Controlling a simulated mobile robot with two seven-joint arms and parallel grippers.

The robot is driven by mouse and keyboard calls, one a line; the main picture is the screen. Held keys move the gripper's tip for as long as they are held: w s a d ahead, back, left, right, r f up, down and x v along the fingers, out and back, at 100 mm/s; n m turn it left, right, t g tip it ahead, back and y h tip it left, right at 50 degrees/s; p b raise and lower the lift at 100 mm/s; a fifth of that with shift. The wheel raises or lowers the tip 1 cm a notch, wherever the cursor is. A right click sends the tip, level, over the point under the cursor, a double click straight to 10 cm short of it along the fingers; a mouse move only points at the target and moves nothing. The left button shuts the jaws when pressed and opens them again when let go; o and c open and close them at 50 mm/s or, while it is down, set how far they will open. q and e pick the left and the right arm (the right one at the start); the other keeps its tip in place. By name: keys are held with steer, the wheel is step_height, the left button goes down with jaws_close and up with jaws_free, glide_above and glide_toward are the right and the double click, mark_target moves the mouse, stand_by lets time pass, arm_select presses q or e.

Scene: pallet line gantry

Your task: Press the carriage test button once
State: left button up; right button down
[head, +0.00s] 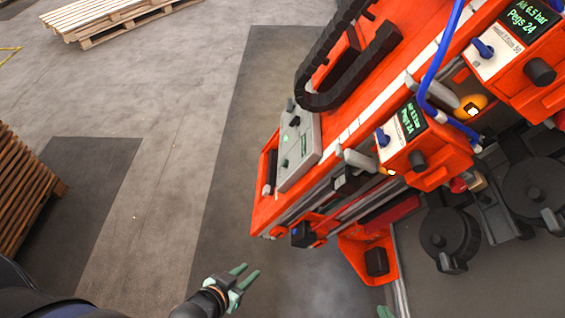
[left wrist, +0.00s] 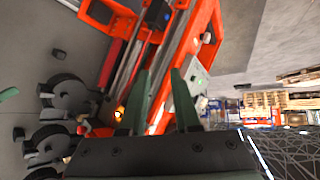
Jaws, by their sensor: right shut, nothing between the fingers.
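A grey control box (head: 300,150) is fixed on the end of the orange gantry carriage (head: 345,118). It carries dark knobs and small green marks; which one is the test button I cannot tell. The box also shows in the left wrist view (left wrist: 199,76), beyond my fingers. My left gripper (head: 248,271) is open and empty, below and to the left of the carriage end, apart from it. In the left wrist view its two green fingers (left wrist: 160,75) stand apart. Of my right gripper only a green tip (head: 385,312) shows at the bottom edge, shut; the rest is out of view.
Orange units with green displays (head: 411,118) and blue hoses hang on the gantry at right. A black cable chain (head: 345,62) lies along the beam. Dark round fixtures (head: 447,232) stand at lower right. Wooden pallets (head: 22,190) are at left. The floor between is clear.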

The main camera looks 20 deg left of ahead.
arm_select(q)
jaws_close()
stand_by(1.4)
